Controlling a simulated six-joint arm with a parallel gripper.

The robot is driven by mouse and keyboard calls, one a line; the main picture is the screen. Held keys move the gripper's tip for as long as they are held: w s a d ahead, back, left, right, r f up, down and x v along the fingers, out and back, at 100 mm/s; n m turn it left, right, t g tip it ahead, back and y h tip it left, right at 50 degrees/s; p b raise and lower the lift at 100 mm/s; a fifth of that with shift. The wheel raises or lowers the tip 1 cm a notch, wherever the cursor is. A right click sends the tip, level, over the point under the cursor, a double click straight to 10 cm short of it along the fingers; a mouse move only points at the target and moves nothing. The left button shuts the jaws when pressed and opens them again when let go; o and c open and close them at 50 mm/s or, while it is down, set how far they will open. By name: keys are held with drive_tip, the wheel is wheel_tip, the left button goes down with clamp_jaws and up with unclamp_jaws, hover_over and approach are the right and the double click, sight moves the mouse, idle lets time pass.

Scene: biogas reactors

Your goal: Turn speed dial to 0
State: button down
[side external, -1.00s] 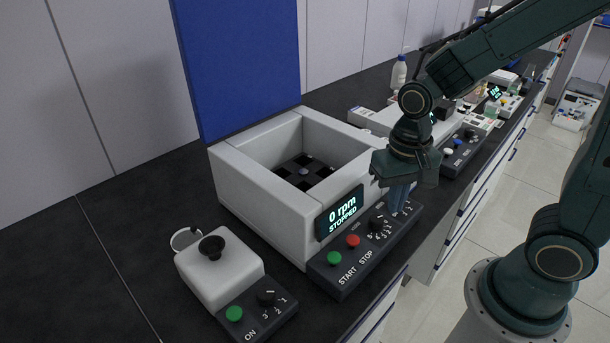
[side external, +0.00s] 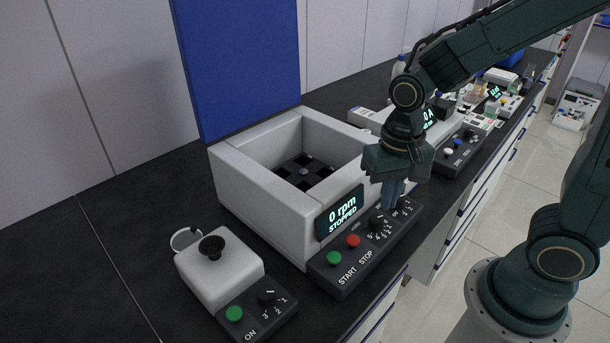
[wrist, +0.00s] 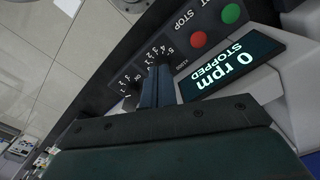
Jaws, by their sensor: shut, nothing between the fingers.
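The centrifuge-like machine's dark control panel (side external: 345,270) carries two black dials. One dial (side external: 376,223) is beside the red stop button, with numbers around it. The other dial (side external: 402,203) is farther right and partly behind my fingers. I cannot read which is labelled speed, nor the pointer settings. My gripper (side external: 388,206) points down over the panel, fingers together and empty, close above the area between the dials. In the wrist view the shut fingers (wrist: 158,72) cover much of the dial area, and contact cannot be told. The display (side external: 342,213) reads 0 rpm, STOPPED.
A green start button (side external: 334,258) and red stop button (side external: 353,241) are on the same panel. The machine's blue lid (side external: 240,70) stands open. A small mixer (side external: 220,270) is at front left. Other instruments (side external: 458,145) line the bench behind my gripper.

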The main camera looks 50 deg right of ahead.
sight(376, 222)
drive_tip(key=shift+f, duration=3.4)
drive_tip(key=shift+w+d, duration=0.15)
drive_tip(key=shift+w, duration=0.1)
drive_tip(key=shift+d, duration=0.1)
drive_tip(key=shift+s, duration=0.15)
drive_tip(key=shift+s+a, duration=0.2)
drive_tip(key=shift+s, duration=0.05)
